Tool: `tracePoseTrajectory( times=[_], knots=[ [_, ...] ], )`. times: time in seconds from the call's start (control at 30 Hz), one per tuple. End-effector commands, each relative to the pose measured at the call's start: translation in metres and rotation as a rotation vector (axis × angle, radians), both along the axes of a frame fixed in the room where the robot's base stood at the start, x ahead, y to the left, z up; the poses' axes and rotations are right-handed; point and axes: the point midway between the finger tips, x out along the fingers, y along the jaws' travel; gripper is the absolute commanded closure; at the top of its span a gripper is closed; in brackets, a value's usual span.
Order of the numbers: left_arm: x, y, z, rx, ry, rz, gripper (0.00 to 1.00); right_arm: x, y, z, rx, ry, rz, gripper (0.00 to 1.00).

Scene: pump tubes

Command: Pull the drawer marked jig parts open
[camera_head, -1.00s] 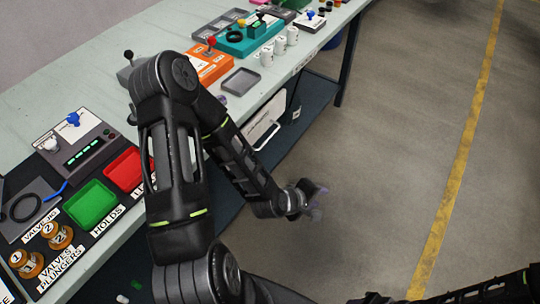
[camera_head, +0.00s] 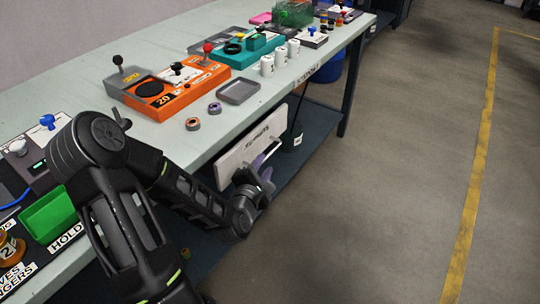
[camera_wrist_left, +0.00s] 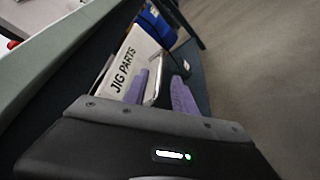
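The drawer marked jig parts (camera_head: 236,154) has a white front under the table's front edge. Its label reads JIG PARTS in the left wrist view (camera_wrist_left: 124,66). A metal bar handle (camera_wrist_left: 154,76) stands off the front. My left gripper (camera_head: 263,165) is at the drawer front, its purple fingers apart. In the left wrist view the left gripper (camera_wrist_left: 161,80) has one finger on each side of the handle, with a gap visible on the right. I cannot tell whether a finger touches it or how far the drawer is out. My right gripper is not in view.
The pale table (camera_head: 180,150) carries an orange box (camera_head: 172,92), a grey tray (camera_head: 239,91), white cups (camera_head: 280,56) and a green bin (camera_head: 48,215). A dark lower shelf (camera_head: 310,130) and table leg (camera_head: 350,90) stand beyond the drawer. Floor to the right is clear.

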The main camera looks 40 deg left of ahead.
Motion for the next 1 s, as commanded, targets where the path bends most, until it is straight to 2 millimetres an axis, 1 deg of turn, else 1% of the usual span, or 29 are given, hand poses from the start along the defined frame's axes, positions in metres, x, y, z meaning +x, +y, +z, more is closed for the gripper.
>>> tracePoseTrajectory(
  times=[0.17,0.4,0.5,0.63,0.87,1.0],
  knots=[
    [0.018,0.007,-0.007,-0.001,-0.001,0.001,0.67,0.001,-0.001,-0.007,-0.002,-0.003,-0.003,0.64],
    [0.053,0.019,-0.014,-0.001,-0.001,-0.001,0.67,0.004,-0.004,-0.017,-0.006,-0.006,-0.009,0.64],
    [0.063,0.022,-0.016,-0.001,-0.001,-0.001,0.67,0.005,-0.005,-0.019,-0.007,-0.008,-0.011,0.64],
    [0.068,0.024,-0.017,0.000,0.001,-0.001,0.67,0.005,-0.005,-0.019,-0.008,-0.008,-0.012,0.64],
    [0.068,0.025,-0.016,0.000,0.001,-0.001,0.67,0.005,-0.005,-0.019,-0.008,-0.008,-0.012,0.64],
    [0.068,0.025,-0.016,0.000,0.001,-0.001,0.79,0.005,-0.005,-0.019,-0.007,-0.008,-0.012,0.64]
  ],
)
